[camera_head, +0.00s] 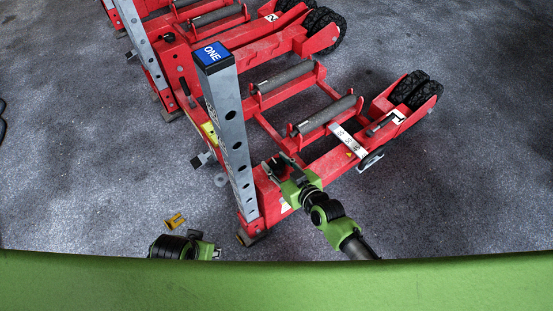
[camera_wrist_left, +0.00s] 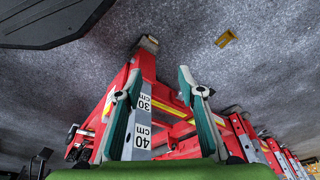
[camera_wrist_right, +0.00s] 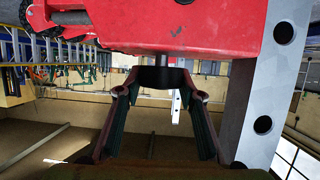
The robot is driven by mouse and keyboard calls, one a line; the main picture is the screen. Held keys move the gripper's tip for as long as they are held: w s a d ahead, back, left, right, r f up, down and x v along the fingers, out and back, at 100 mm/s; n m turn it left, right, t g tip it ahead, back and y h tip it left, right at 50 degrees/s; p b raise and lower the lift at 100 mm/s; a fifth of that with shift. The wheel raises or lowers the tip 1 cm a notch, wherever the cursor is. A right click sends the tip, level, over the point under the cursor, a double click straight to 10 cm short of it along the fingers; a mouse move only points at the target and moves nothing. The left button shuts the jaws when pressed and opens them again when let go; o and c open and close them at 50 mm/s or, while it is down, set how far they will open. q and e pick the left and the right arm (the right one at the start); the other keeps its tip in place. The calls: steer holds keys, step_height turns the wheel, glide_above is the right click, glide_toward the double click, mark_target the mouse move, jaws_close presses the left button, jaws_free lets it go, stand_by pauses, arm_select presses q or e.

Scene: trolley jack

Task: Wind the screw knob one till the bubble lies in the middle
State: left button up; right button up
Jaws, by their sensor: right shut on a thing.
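The jack with the blue "ONE" cap (camera_head: 213,55) on its grey perforated post stands in the middle of the head view. My left gripper (camera_wrist_left: 155,88) is open and empty, facing the jacks. I cannot make out a bubble.
A yellow part (camera_head: 209,133) sits on the frame left of the post. More red jacks (camera_head: 235,38) stand behind. A white scale strip (camera_head: 347,141) crosses the frame. The floor at right is clear.

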steer(key=p, duration=0.1)
steer(key=m+h+p, duration=0.1)
steer(key=m+t+h+p, duration=0.1)
steer(key=shift+w+d+r, duration=0.1)
steer(key=shift+w+r, duration=0.15)
steer(key=shift+r, duration=0.05)
arm_select(q)
steer(key=s+f, duration=0.4)
steer(key=f, duration=0.7)
steer(key=shift+s+a+f+g, duration=0.25)
steer(key=shift+s+f+g, duration=0.15)
arm_select(e)
steer(key=shift+f+h, duration=0.1)
steer(key=shift+h, duration=0.2)
steer(key=o, duration=1.1)
steer(key=shift+s+f, duration=0.15)
steer(key=v, duration=1.2)
